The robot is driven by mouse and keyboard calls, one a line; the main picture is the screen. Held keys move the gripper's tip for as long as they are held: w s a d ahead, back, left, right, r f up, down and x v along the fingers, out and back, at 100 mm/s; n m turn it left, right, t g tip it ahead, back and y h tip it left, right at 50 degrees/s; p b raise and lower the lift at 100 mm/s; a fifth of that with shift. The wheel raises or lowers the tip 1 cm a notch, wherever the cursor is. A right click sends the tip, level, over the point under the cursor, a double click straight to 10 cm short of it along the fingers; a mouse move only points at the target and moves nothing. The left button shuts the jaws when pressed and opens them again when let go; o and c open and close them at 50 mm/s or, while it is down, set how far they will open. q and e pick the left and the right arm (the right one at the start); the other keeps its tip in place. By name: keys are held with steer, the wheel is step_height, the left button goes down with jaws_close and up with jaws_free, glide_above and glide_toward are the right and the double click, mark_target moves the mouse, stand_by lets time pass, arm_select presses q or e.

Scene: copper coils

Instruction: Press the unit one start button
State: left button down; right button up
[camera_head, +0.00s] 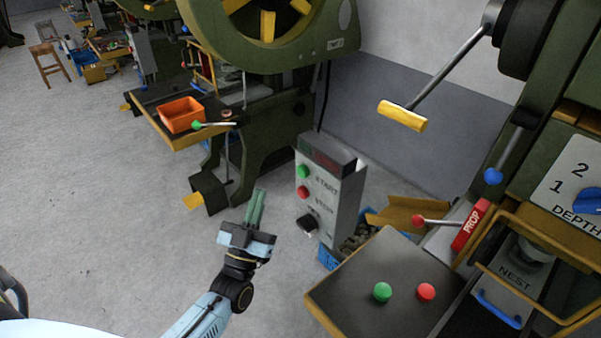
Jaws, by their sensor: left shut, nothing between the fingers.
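A grey control box (342,196) stands in the middle, with the words START and STOP on its side. A green button (303,171) sits beside START, and a red button (304,192) sits below it beside STOP. A black knob (307,222) is lower on the same face. My left gripper (258,198) is shut and empty, its fingers pointing up, left of the box and apart from the buttons in the picture. No unit number is readable on the box. My right gripper is not in view.
A small table (345,283) at front right bears another green button (382,292) and red button (426,292). A green press (545,75) with a yellow-handled lever (402,116) stands right. An orange bin (181,115) is at back left. The left floor is clear.

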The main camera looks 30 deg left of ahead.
arm_select(q)
steer(key=b, duration=0.3)
glide_toward(303, 172)
steer(key=w+a+r, duration=0.3)
steer(key=w+r, duration=0.1)
steer(key=shift+w, duration=0.1)
stand_by(0.6)
stand_by(0.4)
stand_by(0.3)
steer(key=shift+w+d+b, duration=0.2)
steer(key=shift+w+b, duration=0.1)
steer(key=shift+w, duration=0.1)
